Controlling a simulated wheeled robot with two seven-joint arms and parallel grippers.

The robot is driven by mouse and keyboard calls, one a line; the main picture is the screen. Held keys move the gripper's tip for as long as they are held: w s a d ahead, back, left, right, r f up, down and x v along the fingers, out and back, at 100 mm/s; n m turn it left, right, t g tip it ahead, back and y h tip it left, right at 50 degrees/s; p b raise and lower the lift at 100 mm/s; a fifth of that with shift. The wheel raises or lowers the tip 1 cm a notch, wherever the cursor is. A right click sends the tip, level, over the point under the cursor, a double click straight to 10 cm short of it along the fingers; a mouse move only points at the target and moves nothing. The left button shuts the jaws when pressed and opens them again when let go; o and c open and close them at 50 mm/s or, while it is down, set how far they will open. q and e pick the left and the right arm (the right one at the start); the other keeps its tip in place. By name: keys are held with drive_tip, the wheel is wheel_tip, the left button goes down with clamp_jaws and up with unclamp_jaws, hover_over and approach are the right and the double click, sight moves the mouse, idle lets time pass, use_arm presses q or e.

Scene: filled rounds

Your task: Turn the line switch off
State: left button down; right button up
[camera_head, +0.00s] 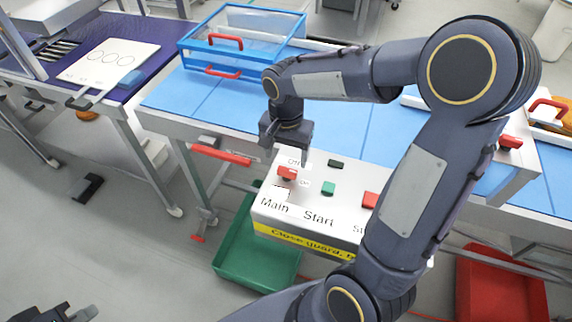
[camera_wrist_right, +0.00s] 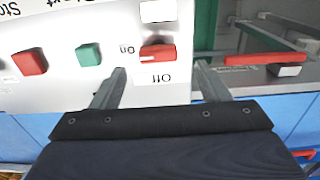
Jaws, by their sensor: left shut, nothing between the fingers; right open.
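A white control box (camera_head: 300,207) carries a red switch knob (camera_head: 287,173) above the label "Main", also in the right wrist view (camera_wrist_right: 157,52). "On" and "Off" are printed around it. In the wrist view "On" lies left of the knob and "Off" below; its small white mark seems to lie on the "On" side. My right gripper (camera_head: 287,157) is open just over the knob, its fingers (camera_wrist_right: 162,80) spread either side of the "Off" label, seemingly not touching the knob. My left gripper (camera_head: 84,312) is shut and empty at the bottom left, partly cut off.
A green button (camera_head: 328,188) over "Start" and a red button (camera_head: 370,200) stand beside the knob. A blue-framed clear guard (camera_head: 240,45) with red handles is on the blue conveyor (camera_head: 205,95) behind. A green bin (camera_head: 255,255) and red bin (camera_head: 500,290) are on the floor.

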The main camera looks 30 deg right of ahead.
sight(287, 169)
drive_tip(key=shift+d+f, duration=0.1)
drive_tip(key=shift+f, duration=2.6)
drive_tip(key=c, duration=1)
